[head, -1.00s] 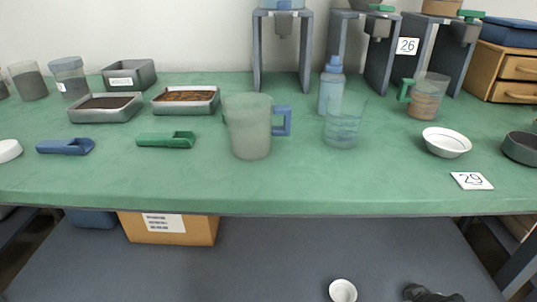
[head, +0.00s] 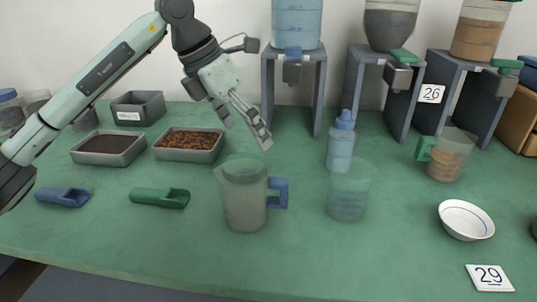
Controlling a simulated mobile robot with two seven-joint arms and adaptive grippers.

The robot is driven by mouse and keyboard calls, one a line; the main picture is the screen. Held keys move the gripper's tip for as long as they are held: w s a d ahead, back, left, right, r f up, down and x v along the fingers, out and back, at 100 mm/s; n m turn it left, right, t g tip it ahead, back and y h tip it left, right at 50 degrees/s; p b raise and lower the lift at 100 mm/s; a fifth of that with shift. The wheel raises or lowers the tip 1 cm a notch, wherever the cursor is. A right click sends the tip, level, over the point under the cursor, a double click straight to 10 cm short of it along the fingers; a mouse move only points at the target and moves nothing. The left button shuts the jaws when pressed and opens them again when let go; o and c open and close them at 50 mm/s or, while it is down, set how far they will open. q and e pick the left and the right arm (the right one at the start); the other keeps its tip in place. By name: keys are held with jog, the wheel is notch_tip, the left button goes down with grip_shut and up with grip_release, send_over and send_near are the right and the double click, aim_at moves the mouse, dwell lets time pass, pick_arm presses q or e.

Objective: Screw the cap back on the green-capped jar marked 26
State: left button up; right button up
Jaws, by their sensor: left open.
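A card marked 26 (head: 431,93) is fixed to a grey stand at the back right. The stand beside it holds a clear container of grey material (head: 390,22) with a green part (head: 402,56) at its outlet. Another container of brown material (head: 478,35) stands to the right, also with a green part (head: 507,64). The tops of both are cut off or unclear, and I cannot make out a loose cap. My left gripper (head: 243,124) is open and empty above the table, behind the large jug and left of the stands. My right gripper is not in view.
A grey jug (head: 243,195), a clear beaker (head: 349,190) and a blue-capped bottle (head: 341,143) stand mid-table. A green-handled cup (head: 449,155), a white bowl (head: 466,220) and a card 29 (head: 489,277) are right. Scoops and trays lie left.

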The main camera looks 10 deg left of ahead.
aim_at(240, 157)
pick_arm(q)
jog(key=shift+s+a+r+y, duration=0.1)
jog(key=shift+a+r+y, duration=0.1)
jog(key=shift+a+y, duration=0.85)
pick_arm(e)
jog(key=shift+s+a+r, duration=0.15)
pick_arm(q)
jog(key=shift+x, duration=1.3)
jog(key=shift+f, duration=0.15)
jog(key=x, duration=0.3)
jog(key=p+x, duration=0.1)
jog(key=shift+a+f, duration=0.3)
jog(key=shift+a, duration=0.05)
jog(key=shift+f, duration=0.2)
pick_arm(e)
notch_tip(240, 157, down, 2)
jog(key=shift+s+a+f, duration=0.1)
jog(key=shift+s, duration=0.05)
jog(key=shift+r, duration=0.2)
